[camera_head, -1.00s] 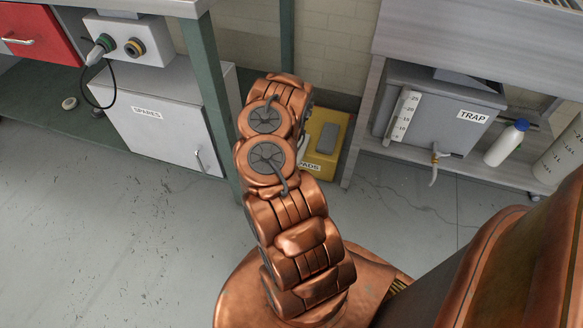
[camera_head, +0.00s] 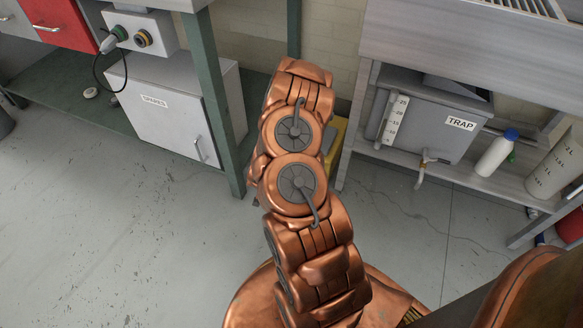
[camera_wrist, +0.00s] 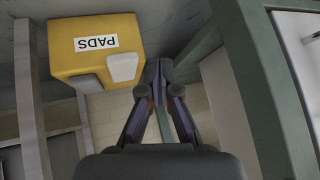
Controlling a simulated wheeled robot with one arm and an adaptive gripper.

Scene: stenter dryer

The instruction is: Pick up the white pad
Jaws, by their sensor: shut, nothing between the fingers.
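A yellow box (camera_wrist: 92,47) labelled PADS is at the upper left of the wrist view, its label upside down there. A pale whitish pad (camera_wrist: 122,66) lies on the box near its lower right corner. My gripper (camera_wrist: 160,70) is shut and empty, its fingertips just right of the pad in the picture, apart from it as far as I can see. In the head view only a yellow strip of the box (camera_head: 339,137) shows; my arm hides the rest, the pad and my gripper.
A green table leg (camera_head: 219,95) and the grey SPARES cabinet (camera_head: 165,115) stand left of my arm. A grey shelf unit with the TRAP tank (camera_head: 430,122) and a white bottle (camera_head: 496,153) stands at right. The floor at lower left is clear.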

